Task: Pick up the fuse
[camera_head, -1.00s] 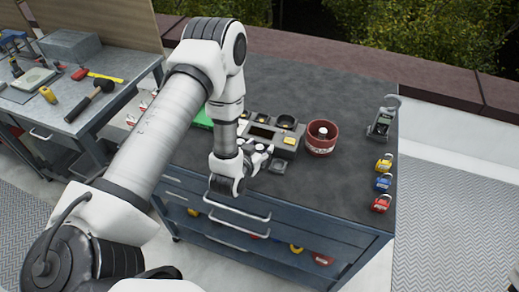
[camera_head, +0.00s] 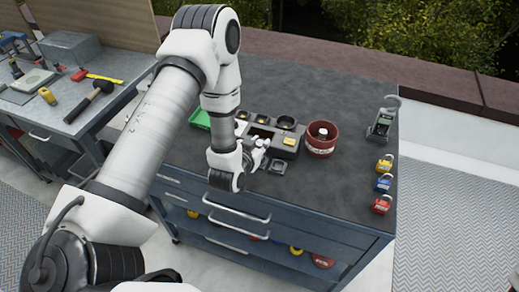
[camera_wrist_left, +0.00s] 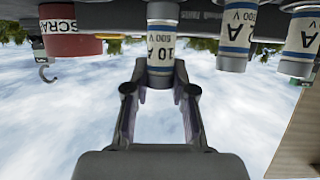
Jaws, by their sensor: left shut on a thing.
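The fuse (camera_wrist_left: 161,52), a pale cylinder marked 10 A 600 V with grey end caps, stands between my left fingers in the left wrist view. My left gripper (camera_wrist_left: 160,90) is shut on it, with one finger on each side. In the head view my left gripper (camera_head: 258,152) is at the front left of a dark block (camera_head: 285,151); the fuse itself is too small or hidden to tell there. More fuses with blue bands (camera_wrist_left: 237,35) show to the right in the wrist view. My right gripper is not in view.
A red scrap bin (camera_head: 321,140) stands right of the block; a green tray (camera_head: 200,119) is partly behind my arm. A meter (camera_head: 380,122) and several coloured padlocks (camera_head: 383,184) line the bench's right side. The bench's back (camera_head: 300,90) is clear.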

